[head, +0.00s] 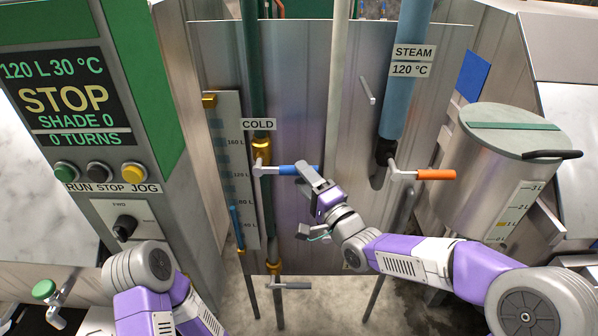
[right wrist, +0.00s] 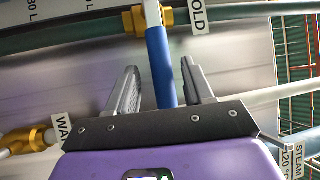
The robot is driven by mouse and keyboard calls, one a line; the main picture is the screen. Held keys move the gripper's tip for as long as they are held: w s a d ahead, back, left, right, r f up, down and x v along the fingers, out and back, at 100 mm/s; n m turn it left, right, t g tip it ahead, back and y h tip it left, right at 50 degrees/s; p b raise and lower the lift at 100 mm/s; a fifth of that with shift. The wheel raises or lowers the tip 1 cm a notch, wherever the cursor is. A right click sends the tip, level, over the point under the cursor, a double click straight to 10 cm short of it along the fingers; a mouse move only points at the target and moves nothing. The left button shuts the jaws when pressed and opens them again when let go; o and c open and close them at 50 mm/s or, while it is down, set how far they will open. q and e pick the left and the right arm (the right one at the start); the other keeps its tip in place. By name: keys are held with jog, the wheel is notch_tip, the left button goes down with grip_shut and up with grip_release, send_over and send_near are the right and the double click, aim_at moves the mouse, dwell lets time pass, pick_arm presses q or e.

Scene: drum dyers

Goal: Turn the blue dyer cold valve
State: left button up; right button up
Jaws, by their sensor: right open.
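The cold valve has a blue lever handle (head: 294,169) that sticks out to the right from a brass body (head: 261,148) on the green pipe, below the COLD label (head: 258,124). My right gripper (head: 312,181) is at the free end of the handle. In the right wrist view, the blue handle (right wrist: 161,65) runs between the two spread fingers of my right gripper (right wrist: 160,75), with gaps on both sides. The fingers are open and not closed on it. My left arm shows at the lower left, but its gripper is out of view.
An orange-handled steam valve (head: 436,175) sits to the right below the STEAM label (head: 414,52). A level gauge (head: 233,165) stands left of the cold pipe. The control panel (head: 66,98) reads STOP. A lidded steel drum (head: 510,180) stands at the right.

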jog(key=v, duration=0.4)
jog(key=shift+s+d, duration=0.2)
jog(key=shift+s, duration=0.15)
jog(key=s+d+f+n+g+h, duration=0.1)
jog(key=f+g+h, duration=0.1)
jog(key=f, duration=0.8)
jog(key=s+d+f+n+g+h, duration=0.1)
jog(key=d+f+g+h, duration=0.15)
jog(key=f, duration=0.75)
jog(key=s+f+g+h, duration=0.1)
jog(key=s+f+g, duration=0.15)
jog(key=f, duration=0.65)
jog(key=s+d+f+n+g+h, duration=0.1)
jog(key=s+f+n+g, duration=0.4)
jog(key=s+f, duration=1.3)
jog(key=s+d+g, duration=0.1)
jog(key=g, duration=0.2)
jog(key=shift+s+d+f+g+h, duration=0.15)
jog(key=shift+s+d+g+h, duration=0.1)
jog(key=shift+s+g+h, duration=0.15)
